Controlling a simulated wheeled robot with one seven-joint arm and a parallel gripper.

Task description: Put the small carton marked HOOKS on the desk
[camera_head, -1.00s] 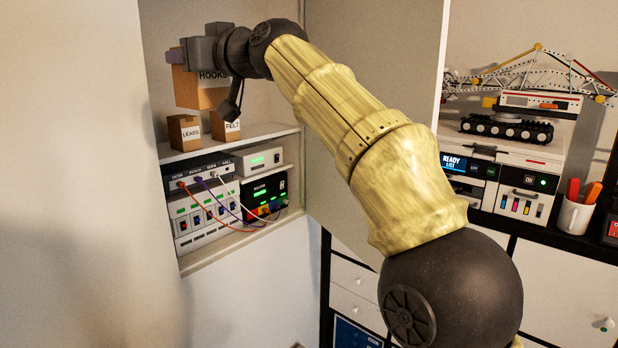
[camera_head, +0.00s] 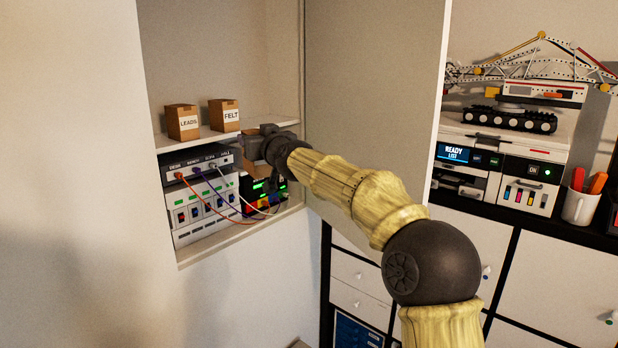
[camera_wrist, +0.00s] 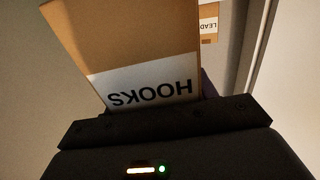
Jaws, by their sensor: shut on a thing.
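The small carton marked HOOKS (camera_wrist: 128,40) fills much of the wrist view, its label upside down there. My gripper (camera_wrist: 165,115) is shut on it. In the head view my gripper (camera_head: 262,140) is in front of the right end of the cabinet shelf, at about shelf-board height. Only a bit of brown carton (camera_head: 248,151) shows beside it; the rest is hidden behind the gripper. The desk cannot be made out for certain in these frames.
The cartons LEADS (camera_head: 183,123) and FELT (camera_head: 225,116) stand on the shelf board (camera_head: 205,142). Below are devices with coloured cables (camera_head: 205,190). The open cabinet door (camera_head: 375,80) stands close right of my arm. A printer (camera_head: 505,170) sits further right.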

